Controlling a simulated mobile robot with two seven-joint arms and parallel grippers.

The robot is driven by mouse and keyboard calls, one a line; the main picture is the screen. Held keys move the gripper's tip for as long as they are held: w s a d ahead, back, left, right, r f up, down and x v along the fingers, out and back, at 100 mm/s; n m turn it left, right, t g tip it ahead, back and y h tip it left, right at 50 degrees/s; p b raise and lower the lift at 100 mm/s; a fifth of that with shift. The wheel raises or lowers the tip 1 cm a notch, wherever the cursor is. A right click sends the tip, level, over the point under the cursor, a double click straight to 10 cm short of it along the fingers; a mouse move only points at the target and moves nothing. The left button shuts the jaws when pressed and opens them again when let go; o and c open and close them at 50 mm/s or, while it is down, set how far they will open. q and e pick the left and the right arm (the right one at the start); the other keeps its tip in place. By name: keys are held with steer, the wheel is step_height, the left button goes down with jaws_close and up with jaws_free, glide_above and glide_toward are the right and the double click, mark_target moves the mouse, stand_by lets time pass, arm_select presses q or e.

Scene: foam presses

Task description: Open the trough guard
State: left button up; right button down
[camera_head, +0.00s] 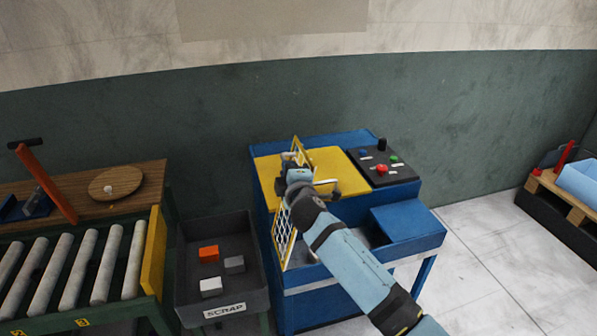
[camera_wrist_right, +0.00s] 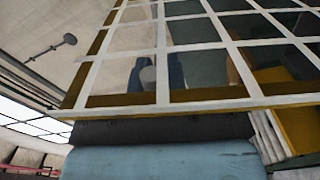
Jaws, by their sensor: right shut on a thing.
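The trough guard (camera_head: 284,236) is a yellow frame with white mesh. It stands steeply raised, nearly edge-on to the head camera, at the left part of the blue press (camera_head: 300,305). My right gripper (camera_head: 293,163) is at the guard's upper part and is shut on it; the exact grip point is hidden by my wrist. In the right wrist view the guard's mesh (camera_wrist_right: 163,60) and yellow edge fill the upper picture, close to the gripper, whose fingers show dimly behind the mesh. My left gripper is out of view.
A yellow panel (camera_head: 338,165) and a control box (camera_head: 385,168) with a red button top the press. A grey scrap bin (camera_head: 238,292) with several blocks stands to its left, beside a roller conveyor (camera_head: 70,270).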

steer(key=shift+r, duration=0.2)
steer(key=c, duration=1.2)
jaws_free()
steer(key=shift+f, duration=0.1)
steer(key=shift+o, duration=0.2)
steer(key=b+v, duration=0.1)
steer(key=v, duration=1.3)
steer(key=shift+b, duration=0.4)
steer(key=shift+w+a, duration=0.1)
